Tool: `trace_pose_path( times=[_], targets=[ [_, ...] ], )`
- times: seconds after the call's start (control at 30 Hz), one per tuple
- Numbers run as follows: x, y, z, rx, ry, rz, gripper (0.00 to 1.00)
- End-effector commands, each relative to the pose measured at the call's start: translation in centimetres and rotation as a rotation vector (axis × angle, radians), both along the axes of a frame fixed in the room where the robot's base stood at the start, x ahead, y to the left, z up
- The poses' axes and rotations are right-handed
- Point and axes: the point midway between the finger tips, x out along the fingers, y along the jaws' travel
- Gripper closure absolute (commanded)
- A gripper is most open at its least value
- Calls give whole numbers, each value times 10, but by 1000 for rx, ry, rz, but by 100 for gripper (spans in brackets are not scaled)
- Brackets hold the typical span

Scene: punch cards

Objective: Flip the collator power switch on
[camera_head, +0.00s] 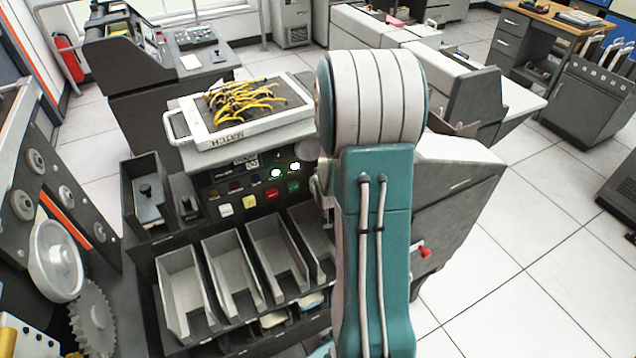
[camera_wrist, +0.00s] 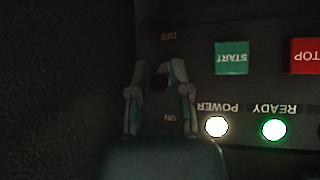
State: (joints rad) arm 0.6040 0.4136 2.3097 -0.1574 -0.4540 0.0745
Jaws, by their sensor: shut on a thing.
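The collator's control panel (camera_head: 262,202) is in the middle of the head view. In the wrist view, which shows the panel upside down, my gripper (camera_wrist: 160,74) is shut on the small dark power switch (camera_wrist: 159,84). The switch lies between the OFF label (camera_wrist: 168,36) and the ON label (camera_wrist: 169,118); its exact tilt is too dark to tell. The POWER lamp (camera_wrist: 216,127) glows white and the READY lamp (camera_wrist: 274,130) glows green. In the head view my arm hides the switch and most of my gripper.
The green START button (camera_wrist: 231,58) and red STOP button (camera_wrist: 304,56) are close beside the gripper. A tray of yellow cables (camera_head: 250,130) sits on top of the collator. Empty card bins (camera_head: 186,290) stand in front below the panel. Open floor is at right.

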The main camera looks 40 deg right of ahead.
Motion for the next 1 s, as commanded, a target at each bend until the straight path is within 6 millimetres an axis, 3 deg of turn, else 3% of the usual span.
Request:
trace_pose_path(
  times=[0.57,0.6,0.67,1.0],
  targets=[
    [6,-2,6,-3,11,3,100],
    [6,-2,6,-3,11,3,62],
    [5,-2,6,-3,12,3,39],
    [3,-1,3,2,20,1,39]
  ],
)
